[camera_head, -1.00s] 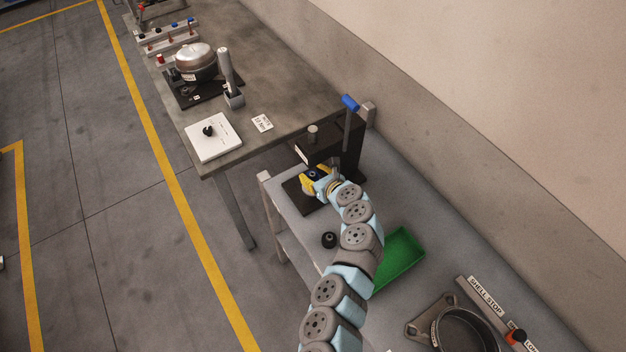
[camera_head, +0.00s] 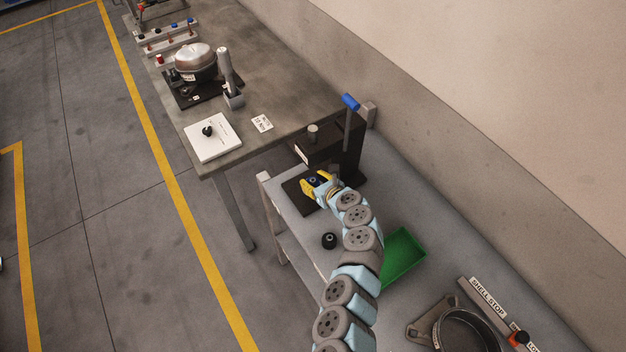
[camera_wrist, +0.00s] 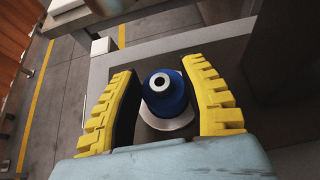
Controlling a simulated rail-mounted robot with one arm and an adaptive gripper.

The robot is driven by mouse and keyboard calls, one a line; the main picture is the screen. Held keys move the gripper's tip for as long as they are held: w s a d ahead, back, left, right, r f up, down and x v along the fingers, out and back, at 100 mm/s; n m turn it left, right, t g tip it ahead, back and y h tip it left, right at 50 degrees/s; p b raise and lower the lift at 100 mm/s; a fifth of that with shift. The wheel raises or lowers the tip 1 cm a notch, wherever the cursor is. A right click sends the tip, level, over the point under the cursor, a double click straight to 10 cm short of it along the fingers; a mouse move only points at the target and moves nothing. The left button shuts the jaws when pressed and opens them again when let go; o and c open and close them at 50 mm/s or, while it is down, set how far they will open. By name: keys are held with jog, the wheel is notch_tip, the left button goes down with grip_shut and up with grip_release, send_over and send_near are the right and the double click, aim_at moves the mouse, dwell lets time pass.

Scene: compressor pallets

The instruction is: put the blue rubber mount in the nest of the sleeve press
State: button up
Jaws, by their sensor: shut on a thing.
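The blue rubber mount (camera_wrist: 166,92), with a pale metal top and a dark hole, stands between my gripper's yellow fingers in the wrist view. It also shows as a small dark blue spot in the head view (camera_head: 315,180). My gripper (camera_wrist: 164,95) is shut on it; in the head view the gripper (camera_head: 318,184) is just in front of the sleeve press (camera_head: 330,150), above its dark base plate (camera_head: 297,193). A pale round surface (camera_wrist: 168,127) shows under the mount. Whether the mount touches the nest cannot be told.
A black mount (camera_head: 329,240) stands on the grey bench near my arm. A green tray (camera_head: 404,255) lies right of my arm. The press's blue-handled lever (camera_head: 350,103) rises behind it. Another table (camera_head: 270,95) with a compressor (camera_head: 195,62) stands beyond.

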jog(key=shift+f, duration=0.15)
jog(key=o, duration=1.1)
jog(key=shift+s+d+r, duration=0.2)
jog(key=shift+s+r, duration=0.05)
jog(key=shift+r, duration=0.25)
jog(key=p+v, duration=0.1)
jog(key=v, duration=1)
jog(key=shift+s, duration=0.2)
jog(key=shift+f, duration=0.1)
